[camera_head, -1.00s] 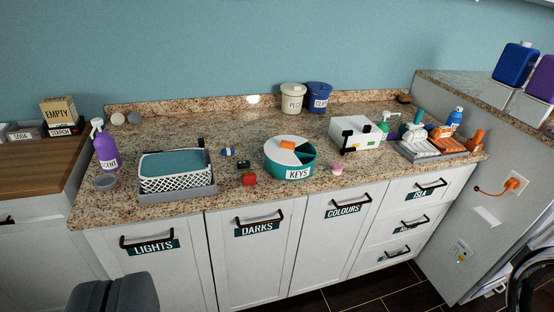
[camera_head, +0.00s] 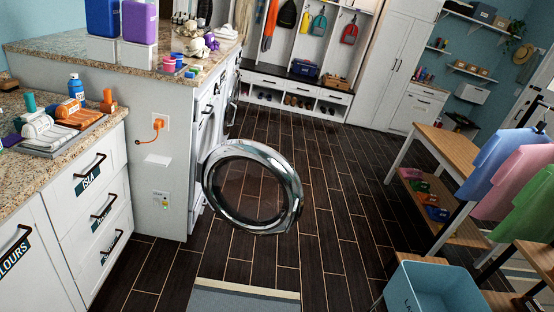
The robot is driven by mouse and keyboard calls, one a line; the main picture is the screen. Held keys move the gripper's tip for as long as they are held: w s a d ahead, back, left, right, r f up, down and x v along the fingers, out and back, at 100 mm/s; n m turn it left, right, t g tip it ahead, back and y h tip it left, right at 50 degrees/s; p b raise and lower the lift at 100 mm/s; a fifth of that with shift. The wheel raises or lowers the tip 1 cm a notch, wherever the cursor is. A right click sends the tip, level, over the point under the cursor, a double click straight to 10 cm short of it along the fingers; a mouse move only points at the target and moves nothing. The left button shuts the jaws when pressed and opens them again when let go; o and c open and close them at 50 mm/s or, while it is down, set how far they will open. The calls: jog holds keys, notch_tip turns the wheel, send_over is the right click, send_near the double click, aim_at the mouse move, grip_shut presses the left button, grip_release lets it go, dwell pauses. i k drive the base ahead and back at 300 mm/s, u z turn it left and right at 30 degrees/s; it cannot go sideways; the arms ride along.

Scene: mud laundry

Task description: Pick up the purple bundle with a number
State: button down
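My gripper is not in view.
An open round washer door (camera_head: 252,186) juts over the dark plank floor (camera_head: 325,215). Blue (camera_head: 102,17) and purple (camera_head: 139,20) containers stand on the raised counter. The middle floor is clear.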

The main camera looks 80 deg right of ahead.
aim_at(209, 37)
jog(key=z, duration=2.05)
jog(key=k, duration=0.85)
jog(key=z, duration=0.05)
jog(key=i, duration=0.85)
jog(key=u, duration=0.1)
